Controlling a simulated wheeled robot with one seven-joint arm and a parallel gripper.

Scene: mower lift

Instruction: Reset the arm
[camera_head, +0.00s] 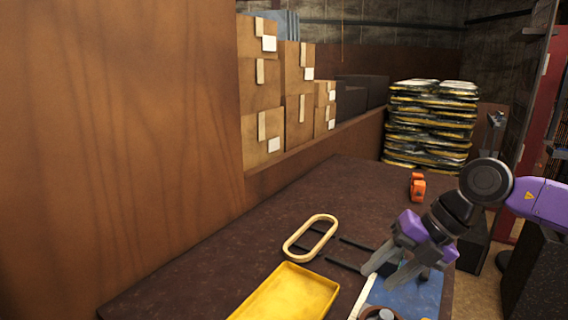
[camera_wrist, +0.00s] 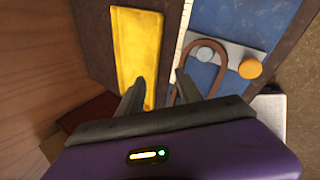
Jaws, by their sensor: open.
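My gripper (camera_head: 396,268) is purple and grey and hangs over the right part of the dark workbench (camera_head: 200,265) in the head view. Its two fingers stand apart with nothing between them. In the wrist view my gripper (camera_wrist: 155,88) shows its fingers pointing toward the bench, between a yellow tray (camera_wrist: 128,45) and a blue mat (camera_wrist: 262,22). My arm comes in from the right with a purple link.
The yellow tray (camera_head: 290,294) lies at the front, with a pale oval ring (camera_head: 291,249) behind it. An orange object (camera_head: 417,188) stands at the far right. A brown curved cord or handle (camera_wrist: 219,57) and an orange disc (camera_wrist: 250,68) are near the blue mat.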

